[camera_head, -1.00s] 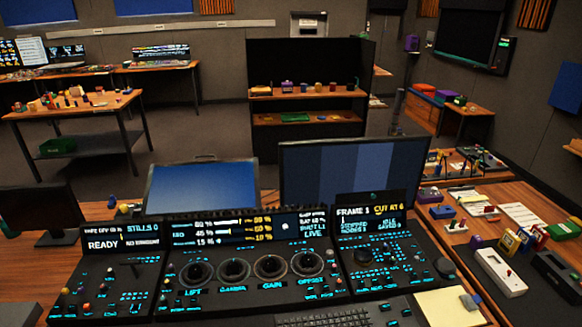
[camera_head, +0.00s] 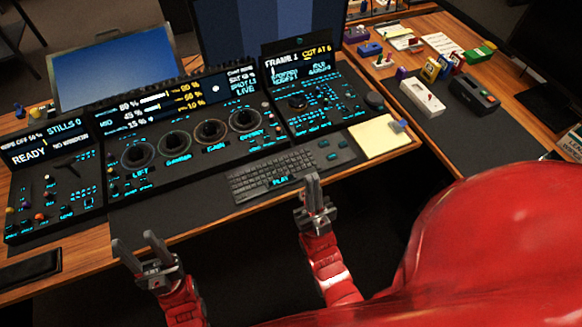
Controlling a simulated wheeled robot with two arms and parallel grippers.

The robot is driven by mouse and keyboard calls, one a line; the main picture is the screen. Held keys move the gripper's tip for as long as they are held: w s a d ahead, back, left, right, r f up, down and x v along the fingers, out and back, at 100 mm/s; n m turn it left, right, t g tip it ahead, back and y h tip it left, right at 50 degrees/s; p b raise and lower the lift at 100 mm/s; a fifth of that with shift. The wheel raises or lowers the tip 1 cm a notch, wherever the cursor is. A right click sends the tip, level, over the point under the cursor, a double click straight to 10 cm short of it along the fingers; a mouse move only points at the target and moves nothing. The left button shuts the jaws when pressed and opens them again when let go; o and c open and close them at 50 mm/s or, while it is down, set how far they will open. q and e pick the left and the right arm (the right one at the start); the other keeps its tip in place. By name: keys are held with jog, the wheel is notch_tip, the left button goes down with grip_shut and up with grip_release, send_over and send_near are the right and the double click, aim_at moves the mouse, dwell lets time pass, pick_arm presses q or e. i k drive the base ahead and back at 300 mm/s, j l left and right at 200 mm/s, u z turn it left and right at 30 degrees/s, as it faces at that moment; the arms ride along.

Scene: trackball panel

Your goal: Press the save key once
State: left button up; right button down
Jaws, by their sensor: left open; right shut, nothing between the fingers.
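The dark control panel (camera_head: 190,172) spans the desk, with cyan-lit key labels and four trackball rings labelled lift, gamma, gain and offset. Its right section (camera_head: 322,108) has a small trackball, many small keys and a display reading "FRAME 1" and "CUT AT 6". The left section (camera_head: 55,195) has a display reading "READY". The save key's label is too small to make out. My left gripper (camera_head: 136,242) is open and empty, in front of the desk's front edge. My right gripper (camera_head: 313,182) is shut and empty, near the front edge just below the keyboard.
A keyboard (camera_head: 275,174) lies in front of the panel, with a yellow notepad (camera_head: 380,138) to its right. A white device (camera_head: 420,97) and a black device (camera_head: 473,93) lie farther right. Two monitors stand behind the panel. A dark slab (camera_head: 30,269) lies at the front left.

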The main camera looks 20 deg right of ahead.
aim_at(333, 156)
jog(key=z, duration=1)
